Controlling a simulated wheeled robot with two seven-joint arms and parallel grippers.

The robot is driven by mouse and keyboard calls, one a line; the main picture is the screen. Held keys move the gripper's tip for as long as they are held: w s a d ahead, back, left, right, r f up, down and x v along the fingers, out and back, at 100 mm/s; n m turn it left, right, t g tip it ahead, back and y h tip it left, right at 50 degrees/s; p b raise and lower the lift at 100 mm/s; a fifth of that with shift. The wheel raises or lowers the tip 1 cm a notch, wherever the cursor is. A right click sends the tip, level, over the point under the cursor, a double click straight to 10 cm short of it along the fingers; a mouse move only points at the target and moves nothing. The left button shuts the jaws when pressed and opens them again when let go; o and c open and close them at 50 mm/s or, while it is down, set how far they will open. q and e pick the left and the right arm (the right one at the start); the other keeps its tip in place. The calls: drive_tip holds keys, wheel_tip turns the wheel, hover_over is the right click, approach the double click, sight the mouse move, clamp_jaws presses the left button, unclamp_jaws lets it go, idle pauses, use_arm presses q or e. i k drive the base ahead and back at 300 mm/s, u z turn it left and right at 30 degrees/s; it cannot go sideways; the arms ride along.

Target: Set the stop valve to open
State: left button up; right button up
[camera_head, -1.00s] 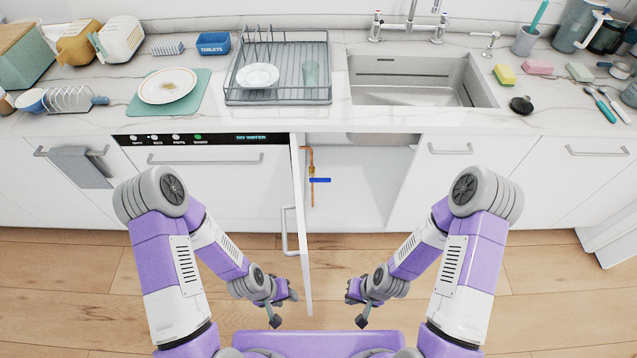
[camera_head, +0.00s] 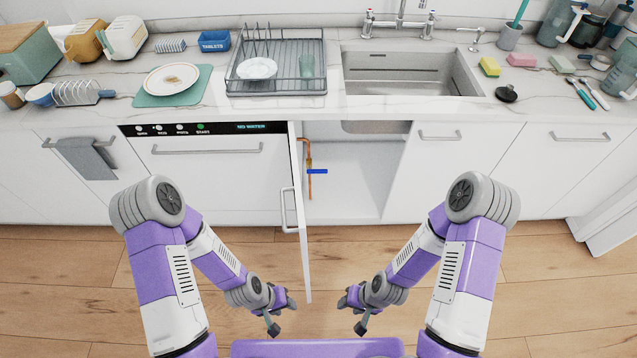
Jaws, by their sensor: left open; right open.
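The stop valve shows as a blue lever handle (camera_head: 317,171) on a vertical copper pipe (camera_head: 309,184) inside the open cabinet under the sink. The lever lies horizontal, across the pipe, pointing right. The cabinet door (camera_head: 299,240) stands open toward me, just left of the pipe. My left gripper (camera_head: 280,317) is open and empty, low in front of the cabinet and left of the door. My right gripper (camera_head: 353,318) is open and empty, right of the door. Both are well short of the valve and touch nothing.
The dishwasher (camera_head: 210,165) left of the cabinet shows "NO WATER" on its panel (camera_head: 261,128). The sink (camera_head: 410,75), dish rack (camera_head: 276,65) and several small items stand on the counter above. The cabinet floor (camera_head: 345,205) right of the pipe is clear.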

sight(309, 171)
drive_tip(key=k, duration=0.2)
drive_tip(key=u, duration=4.2)
drive_tip(key=k, duration=2.85)
drive_tip(key=z, duration=1.25)
drive_tip(key=i, duration=0.45)
drive_tip(key=z, duration=0.1)
